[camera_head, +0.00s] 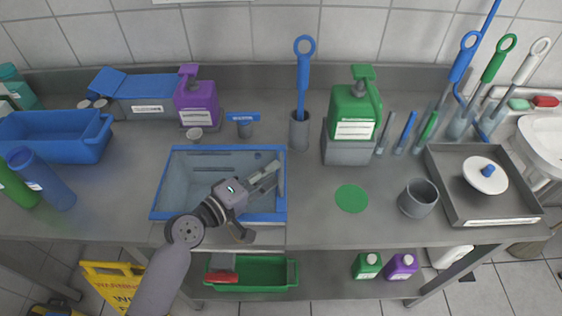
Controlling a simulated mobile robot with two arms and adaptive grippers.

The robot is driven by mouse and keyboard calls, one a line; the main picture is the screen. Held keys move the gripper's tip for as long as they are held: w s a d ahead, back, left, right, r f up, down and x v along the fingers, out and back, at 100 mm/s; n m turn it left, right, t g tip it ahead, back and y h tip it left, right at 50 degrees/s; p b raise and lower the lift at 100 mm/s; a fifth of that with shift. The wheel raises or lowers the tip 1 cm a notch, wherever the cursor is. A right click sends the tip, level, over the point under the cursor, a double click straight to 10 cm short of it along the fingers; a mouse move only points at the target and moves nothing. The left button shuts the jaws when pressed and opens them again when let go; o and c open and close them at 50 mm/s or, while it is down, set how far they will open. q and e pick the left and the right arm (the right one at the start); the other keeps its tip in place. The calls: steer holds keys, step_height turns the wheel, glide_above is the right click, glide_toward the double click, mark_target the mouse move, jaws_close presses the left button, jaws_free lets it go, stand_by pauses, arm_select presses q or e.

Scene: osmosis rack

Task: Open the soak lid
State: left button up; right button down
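A blue-framed rectangular basin or panel (168,214) with a grey, see-through-looking middle is set in the counter, left of centre. A round white lid (484,186) with a blue knob sits in a grey tray at the right. No readable label tells which of these is the soak lid. My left gripper (272,174) is over the right part of the blue frame, its fingers pointing up and right near the frame's right side. The fingers look apart, with nothing seen between them. Whether they touch the frame cannot be told. My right gripper is not in view.
A purple jug (197,105) and a green jug (354,118) stand behind. A grey cup holder (299,130) holds a blue brush. A grey mug (418,198) and green disc (351,198) lie right. A blue bin (58,138) stands left. The counter between frame and disc is clear.

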arm_select(q)
steer(key=x, duration=0.4)
steer(key=shift+w+d, duration=0.15)
steer(key=shift+c, duration=1.4)
jaws_close()
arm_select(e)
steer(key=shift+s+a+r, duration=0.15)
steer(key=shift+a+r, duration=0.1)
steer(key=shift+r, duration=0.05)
